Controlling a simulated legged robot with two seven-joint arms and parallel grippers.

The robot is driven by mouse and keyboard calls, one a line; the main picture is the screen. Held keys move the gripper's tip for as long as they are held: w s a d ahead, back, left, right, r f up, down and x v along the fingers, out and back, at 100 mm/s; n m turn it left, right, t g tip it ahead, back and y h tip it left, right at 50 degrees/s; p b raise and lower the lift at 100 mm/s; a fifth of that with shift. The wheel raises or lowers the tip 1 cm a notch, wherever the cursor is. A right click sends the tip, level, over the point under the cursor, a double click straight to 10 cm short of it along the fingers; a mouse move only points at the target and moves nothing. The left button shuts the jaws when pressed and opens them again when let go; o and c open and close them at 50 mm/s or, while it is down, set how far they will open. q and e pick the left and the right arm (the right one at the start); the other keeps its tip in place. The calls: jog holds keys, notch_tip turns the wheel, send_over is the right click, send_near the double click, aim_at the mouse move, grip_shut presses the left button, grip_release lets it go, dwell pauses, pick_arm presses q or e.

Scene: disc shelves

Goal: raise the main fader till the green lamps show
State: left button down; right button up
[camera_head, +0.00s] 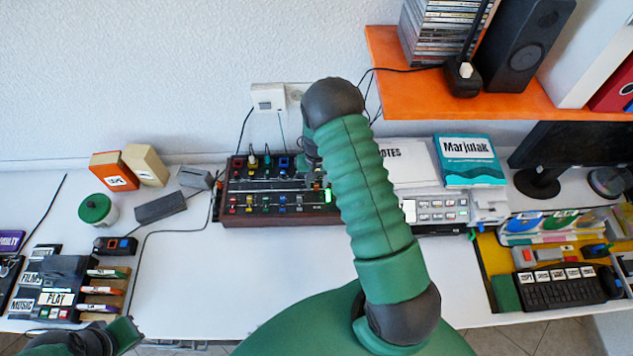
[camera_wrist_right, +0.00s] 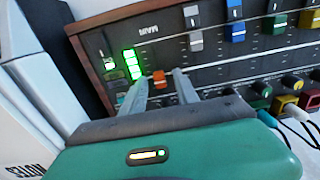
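The mixer (camera_head: 280,216) is a dark desk with wooden ends and coloured knobs and faders, at the back middle of the table. In the right wrist view its face (camera_wrist_right: 217,68) carries an upside-down MAIN label. A column of green lamps (camera_wrist_right: 131,64) is lit; the green glow also shows in the head view. An orange fader cap (camera_wrist_right: 158,78) sits between the fingers of my right gripper (camera_wrist_right: 161,80), with gaps beside it, so the gripper looks open. My arm hides most of that gripper in the head view. My left gripper (camera_head: 105,338) is low at the left; its fingers are unclear.
A grey device (camera_head: 437,213) and papers (camera_head: 402,165) lie right of the mixer. An orange shelf (camera_head: 510,104) overhangs at upper right. Labelled blocks (camera_head: 60,285) stand at left.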

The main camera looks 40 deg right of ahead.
grip_shut()
dwell(1.4)
